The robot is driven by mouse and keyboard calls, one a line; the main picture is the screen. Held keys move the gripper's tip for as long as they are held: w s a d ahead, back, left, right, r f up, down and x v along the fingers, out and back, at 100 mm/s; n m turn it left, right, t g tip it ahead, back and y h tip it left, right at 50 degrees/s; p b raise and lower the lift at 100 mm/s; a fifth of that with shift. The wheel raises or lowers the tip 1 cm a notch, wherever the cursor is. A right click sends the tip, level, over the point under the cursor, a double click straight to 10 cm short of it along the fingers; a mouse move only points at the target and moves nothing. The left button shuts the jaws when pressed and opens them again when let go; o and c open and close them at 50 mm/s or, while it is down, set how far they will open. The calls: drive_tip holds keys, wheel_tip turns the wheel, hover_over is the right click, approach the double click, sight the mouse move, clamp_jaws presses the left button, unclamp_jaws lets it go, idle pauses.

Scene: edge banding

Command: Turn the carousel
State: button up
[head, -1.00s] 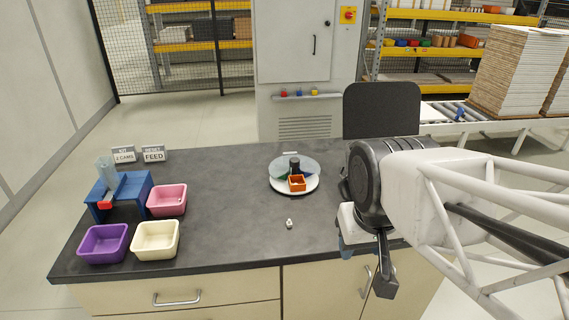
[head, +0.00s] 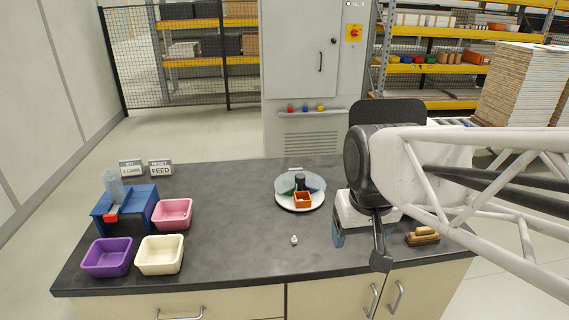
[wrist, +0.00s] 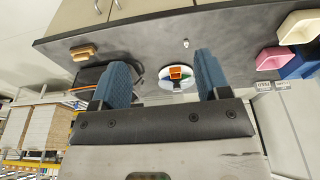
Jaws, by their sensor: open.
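The carousel (head: 287,201) is a round white base with a clear, coloured-sector disc and a dark central knob (head: 300,181). It stands on the dark table, right of the middle. An orange box (head: 303,200) sits at its front edge. The carousel also shows in the wrist view (wrist: 166,82), beyond and between my fingers. My gripper (wrist: 165,80) is open and empty, with two blue fingers apart. In the head view my gripper (head: 338,236) is to the right of the carousel, apart from it, and partly hidden by my wrist.
A small whitish piece (head: 294,240) lies in front of the carousel. A wooden block (head: 423,236) lies to the right. At left are a blue feeder (head: 138,211) and pink (head: 172,214), purple (head: 108,257) and cream (head: 160,254) bins. The table between bins and carousel is clear.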

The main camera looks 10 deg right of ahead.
drive_tip(key=w+r, duration=0.2)
drive_tip(key=w, duration=1.2)
drive_tip(key=n+g, duration=0.2)
drive_tip(key=n, duration=0.1)
hover_over(300, 176)
wheel_tip(300, 176, down, 18)
drive_tip(key=shift+w+d+r, duration=0.1)
drive_tip(key=shift+w+r, duration=0.05)
drive_tip(key=shift+f, duration=3.9)
